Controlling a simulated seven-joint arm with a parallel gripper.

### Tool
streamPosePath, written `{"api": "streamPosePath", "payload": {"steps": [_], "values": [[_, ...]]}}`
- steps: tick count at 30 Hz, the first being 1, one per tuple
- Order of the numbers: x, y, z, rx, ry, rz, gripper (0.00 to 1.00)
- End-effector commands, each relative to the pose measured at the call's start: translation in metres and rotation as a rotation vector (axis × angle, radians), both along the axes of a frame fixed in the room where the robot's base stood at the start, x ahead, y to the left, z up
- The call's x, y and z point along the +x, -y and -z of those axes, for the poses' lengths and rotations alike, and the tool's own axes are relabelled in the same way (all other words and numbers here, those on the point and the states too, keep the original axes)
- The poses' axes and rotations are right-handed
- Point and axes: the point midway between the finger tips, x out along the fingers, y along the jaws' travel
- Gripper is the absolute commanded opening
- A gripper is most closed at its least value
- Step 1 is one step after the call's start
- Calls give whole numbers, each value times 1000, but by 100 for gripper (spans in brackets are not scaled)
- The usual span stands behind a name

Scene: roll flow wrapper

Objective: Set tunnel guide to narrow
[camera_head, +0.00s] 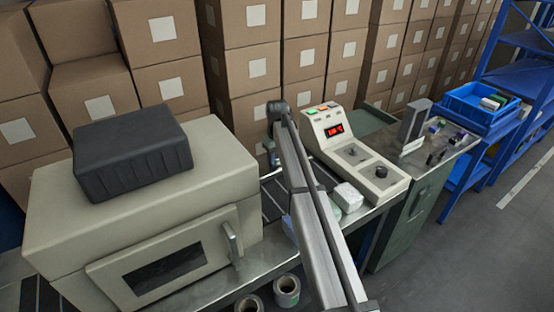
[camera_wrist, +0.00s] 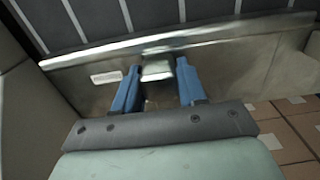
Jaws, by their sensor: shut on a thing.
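My gripper (camera_wrist: 158,68) shows in the wrist view with its two blue fingers on either side of a small pale metal block (camera_wrist: 157,73). The fingers are shut on this block, which sits against a long metal plate (camera_wrist: 230,46) with a bright upper edge. The plate looks like the tunnel guide, beside the dark slatted conveyor (camera_wrist: 105,18). A small white label (camera_wrist: 106,77) is on the plate, left of the fingers; its text is too small to read. In the head view my arm crosses the machine and hides the guide and the fingertips.
A control box (camera_head: 352,155) with a red display, buttons and knobs stands right of my arm. A beige cabinet (camera_head: 235,165) carrying a dark block (camera_head: 132,155) stands left. White packs (camera_head: 348,197) lie beside my arm. Stacked cartons (camera_head: 250,70) fill the back.

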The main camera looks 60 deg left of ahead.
Motion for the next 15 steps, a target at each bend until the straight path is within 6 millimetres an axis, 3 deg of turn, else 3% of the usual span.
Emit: {"api": "streamPosePath", "payload": {"steps": [3, 10, 15], "values": [[0, 0, 0, 0, 0, 0, 0], [0, 2, 0, 0, 0, 0, 0], [-2, 28, 0, -1, 0, 1, 0]]}}
